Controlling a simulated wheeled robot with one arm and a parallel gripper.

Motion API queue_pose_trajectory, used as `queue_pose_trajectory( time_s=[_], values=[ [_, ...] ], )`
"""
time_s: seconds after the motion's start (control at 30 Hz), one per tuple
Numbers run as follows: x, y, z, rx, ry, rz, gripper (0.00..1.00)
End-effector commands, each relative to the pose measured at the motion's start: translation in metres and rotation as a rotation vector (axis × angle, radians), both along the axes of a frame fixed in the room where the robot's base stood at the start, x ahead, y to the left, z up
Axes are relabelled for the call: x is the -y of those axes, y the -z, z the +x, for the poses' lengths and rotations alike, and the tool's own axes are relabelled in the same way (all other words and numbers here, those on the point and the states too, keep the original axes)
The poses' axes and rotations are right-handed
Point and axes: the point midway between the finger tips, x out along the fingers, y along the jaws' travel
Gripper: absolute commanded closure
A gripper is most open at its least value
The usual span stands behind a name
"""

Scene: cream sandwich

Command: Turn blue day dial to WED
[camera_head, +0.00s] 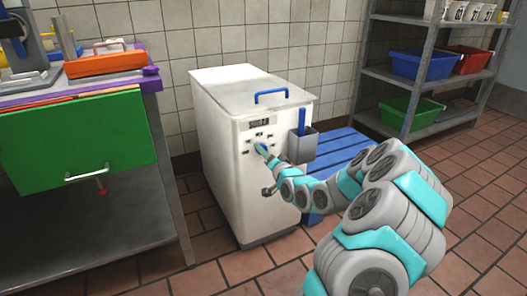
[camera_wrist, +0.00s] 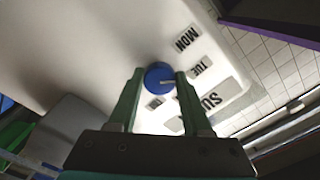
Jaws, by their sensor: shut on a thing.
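The blue day dial (camera_head: 261,148) is on the front face of the white bin (camera_head: 222,150). In the wrist view, the dial (camera_wrist: 157,74) sits between the two fingers of my gripper (camera_wrist: 159,77), which is shut on it. A pale pointer line on the dial points to the right in the wrist view, roughly towards the TUE side. Labels around it include MON (camera_wrist: 187,38) and TUE (camera_wrist: 202,66). A larger plate (camera_wrist: 217,98) reading "SU" is partly hidden by a finger. A small label (camera_wrist: 155,103) between the fingers is unreadable. I cannot make out WED.
A grey holder (camera_head: 302,146) with a blue handle is on the bin's right side. The lid has a blue handle (camera_head: 271,96). A blue slatted pallet (camera_head: 342,150) lies behind my arm. A steel table with a green panel (camera_head: 75,145) stands left.

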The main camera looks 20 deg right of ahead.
Motion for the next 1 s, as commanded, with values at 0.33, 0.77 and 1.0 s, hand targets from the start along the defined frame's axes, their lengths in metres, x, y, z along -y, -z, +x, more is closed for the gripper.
queue_pose_trajectory(
  time_s=[0.33, 0.77, 1.0],
  values=[
    [0.0004, 0.0005, 0.0004, -0.007, 0.003, 0.329, 1.00],
    [-0.0010, 0.0013, 0.0000, -0.020, -0.002, 0.692, 1.00],
    [-0.0013, 0.0012, 0.0000, -0.029, 0.000, 0.815, 1.00]
  ],
)
